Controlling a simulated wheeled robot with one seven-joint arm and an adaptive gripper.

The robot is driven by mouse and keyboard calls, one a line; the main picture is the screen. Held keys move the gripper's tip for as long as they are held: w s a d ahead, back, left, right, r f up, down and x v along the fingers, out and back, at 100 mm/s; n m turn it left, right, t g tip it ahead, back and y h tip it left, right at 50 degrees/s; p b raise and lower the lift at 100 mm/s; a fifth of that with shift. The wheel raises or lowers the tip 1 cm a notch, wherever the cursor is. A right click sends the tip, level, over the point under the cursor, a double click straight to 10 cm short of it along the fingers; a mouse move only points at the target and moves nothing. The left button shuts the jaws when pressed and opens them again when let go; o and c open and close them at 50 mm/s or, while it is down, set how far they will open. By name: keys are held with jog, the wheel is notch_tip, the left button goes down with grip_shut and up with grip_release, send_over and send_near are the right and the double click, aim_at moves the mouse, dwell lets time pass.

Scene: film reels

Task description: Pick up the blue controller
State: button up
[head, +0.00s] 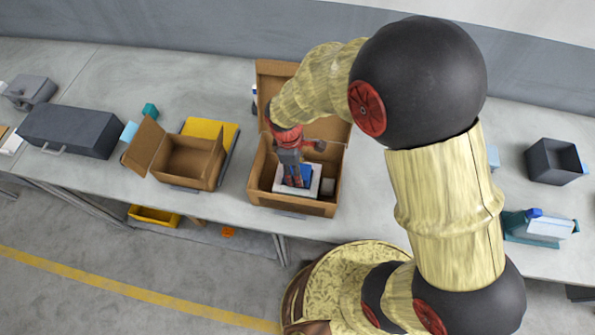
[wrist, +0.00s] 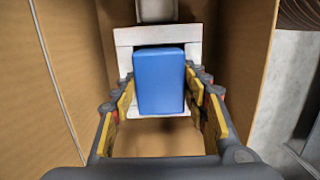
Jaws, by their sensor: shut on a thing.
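The blue controller (wrist: 160,82) is a blue block that shows between my gripper's fingers in the wrist view. It lies over a white boxy thing (wrist: 122,38) inside an open cardboard box (wrist: 255,70). My gripper (wrist: 161,100) has a finger at each side of the blue block and is shut on it. In the head view my gripper (head: 293,178) points down into the cardboard box (head: 318,208), and the blue controller (head: 305,172) shows partly behind it. I cannot tell whether the block still touches the white thing.
A smaller open cardboard box (head: 185,180) and a yellow item (head: 212,130) stand to the left on the grey table (head: 225,200). A dark toolbox (head: 70,130) is farther left. A dark open bin (head: 553,160) is at the right. The box walls surround my gripper closely.

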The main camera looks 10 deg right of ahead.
jog(key=shift+r, duration=0.45)
notch_tip(320, 180, up, 2)
jog(key=shift+r+p, duration=0.15)
jog(key=shift+p, duration=0.15)
jog(key=shift+s+d+r+p, duration=0.4)
jog(key=shift+s+d+r, duration=0.6)
jog(key=shift+s+r, duration=0.85)
jog(key=shift+s+d+r+p, duration=0.45)
jog(key=shift+s+d+r, duration=0.7)
jog(key=shift+s, duration=1.25)
jog(key=shift+s+d+r+p, duration=0.4)
jog(key=shift+s+d+r, duration=0.4)
jog(key=shift+s+r, duration=1.15)
jog(key=shift+s+f, duration=0.15)
jog(key=shift+f, duration=0.05)
